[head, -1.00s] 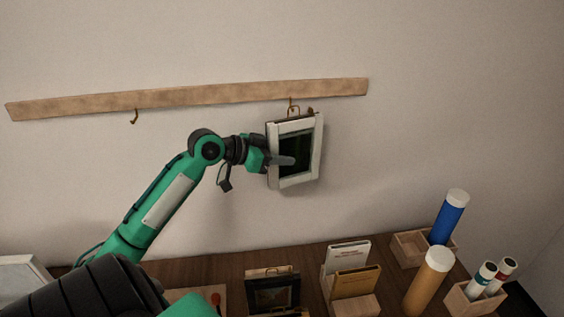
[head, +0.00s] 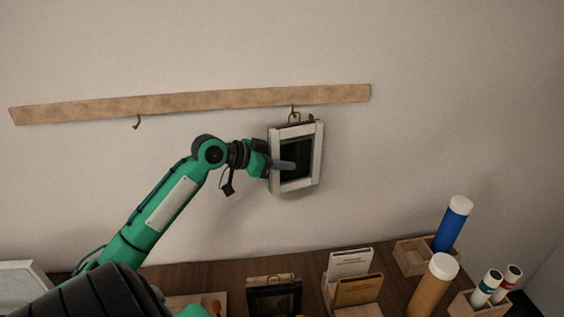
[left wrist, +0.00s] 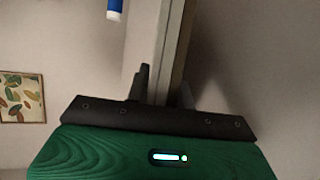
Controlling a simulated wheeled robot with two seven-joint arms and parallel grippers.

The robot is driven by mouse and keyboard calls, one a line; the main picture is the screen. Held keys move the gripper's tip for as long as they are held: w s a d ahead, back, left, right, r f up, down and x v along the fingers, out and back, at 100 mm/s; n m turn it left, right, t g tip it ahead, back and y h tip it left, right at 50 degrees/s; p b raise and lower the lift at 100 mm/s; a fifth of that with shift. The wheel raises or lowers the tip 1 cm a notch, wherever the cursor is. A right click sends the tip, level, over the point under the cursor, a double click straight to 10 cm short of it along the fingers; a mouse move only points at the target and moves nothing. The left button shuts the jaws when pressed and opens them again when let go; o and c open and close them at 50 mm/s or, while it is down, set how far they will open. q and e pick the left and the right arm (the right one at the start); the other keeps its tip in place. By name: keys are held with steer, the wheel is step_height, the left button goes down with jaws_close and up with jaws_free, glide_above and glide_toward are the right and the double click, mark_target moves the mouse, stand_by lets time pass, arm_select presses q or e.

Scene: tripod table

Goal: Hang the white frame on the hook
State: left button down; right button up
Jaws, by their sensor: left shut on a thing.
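The white frame (head: 318,150) is upright against the wall just below the wooden rail (head: 200,101), with a dark picture inside it. My left gripper (head: 284,165) is shut on its left side; in the left wrist view the frame's edge (left wrist: 166,50) runs between the two fingers (left wrist: 160,88). A ring at the frame's top (head: 294,116) is right at the right-hand hook (head: 293,106); I cannot tell whether the ring is over it. Another brass hook (head: 138,122) on the rail's left part is bare. My right gripper is not seen.
On the dark table (head: 210,279) below stand a dark frame (head: 274,298), a holder with books (head: 352,277), a blue tube (head: 453,224), a tan tube (head: 432,286) and a wooden box (head: 410,256). A pale frame (head: 20,285) is at the left. The wall around the rail is clear.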

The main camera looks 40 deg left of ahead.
arm_select(q)
steer(key=c, duration=1.1)
jaws_free()
steer(key=shift+s, duration=0.1)
steer(key=shift+s+a+b, duration=0.15)
steer(key=shift+s+b, duration=0.15)
steer(key=shift+b+v, duration=1.85)
steer(key=shift+v, duration=4.65)
